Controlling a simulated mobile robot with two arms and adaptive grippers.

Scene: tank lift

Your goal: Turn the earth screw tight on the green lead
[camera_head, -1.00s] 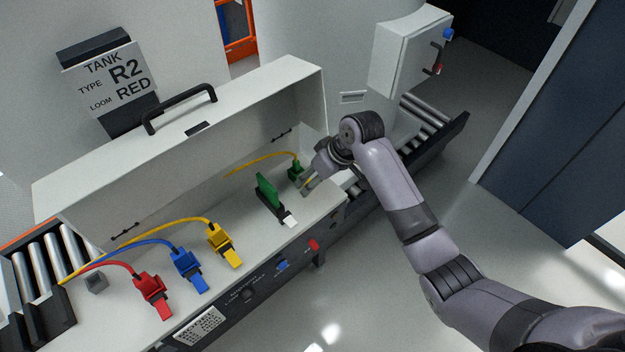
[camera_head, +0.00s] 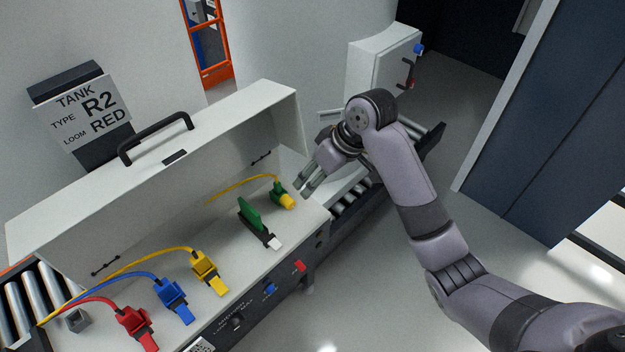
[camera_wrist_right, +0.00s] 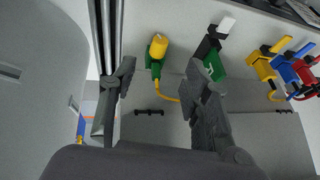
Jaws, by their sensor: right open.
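The green lead ends in a green connector (camera_head: 277,189) at the right end of the open white case. A yellow knob (camera_head: 289,201), which looks like the earth screw, sits on its front. A yellow cable runs from the connector to the back wall. In the right wrist view the knob (camera_wrist_right: 160,45) and green body (camera_wrist_right: 155,61) lie ahead, between the lines of the spread fingers. My right gripper (camera_head: 307,188) is open and empty, just right of the knob and apart from it. Whether the screw is tight cannot be seen. My left gripper is not in view.
A green-handled part (camera_head: 250,214) on a black base stands close left of the knob. Yellow (camera_head: 204,266), blue (camera_head: 172,293) and red (camera_head: 133,321) connectors line the shelf further left. The case lid (camera_head: 150,165) rises behind. A roller conveyor (camera_head: 352,200) runs at right.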

